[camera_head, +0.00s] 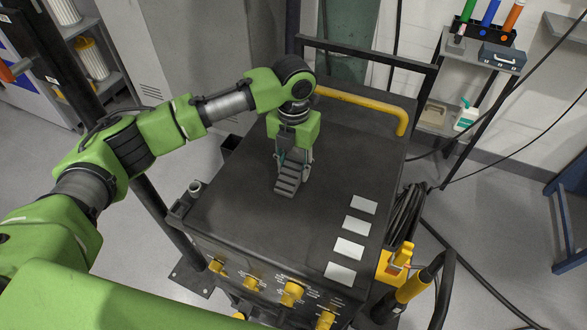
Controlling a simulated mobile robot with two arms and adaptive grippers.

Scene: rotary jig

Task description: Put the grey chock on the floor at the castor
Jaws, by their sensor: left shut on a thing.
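The grey chock (287,181) is a small ridged wedge over the dark top of the wheeled machine (235,215). My left gripper (294,160) reaches down from above and is shut on the chock. I cannot tell whether the chock touches the machine's top or hangs just above it. The castor does not show clearly; the machine's body hides the floor under it. My right gripper is not in view.
A yellow handle (365,108) runs along the machine's back edge. Several pale cards (349,249) lie on its right side, and yellow knobs (291,293) line its front. Black cables (462,262) cross the floor at right. Grey floor (490,215) is mostly open there.

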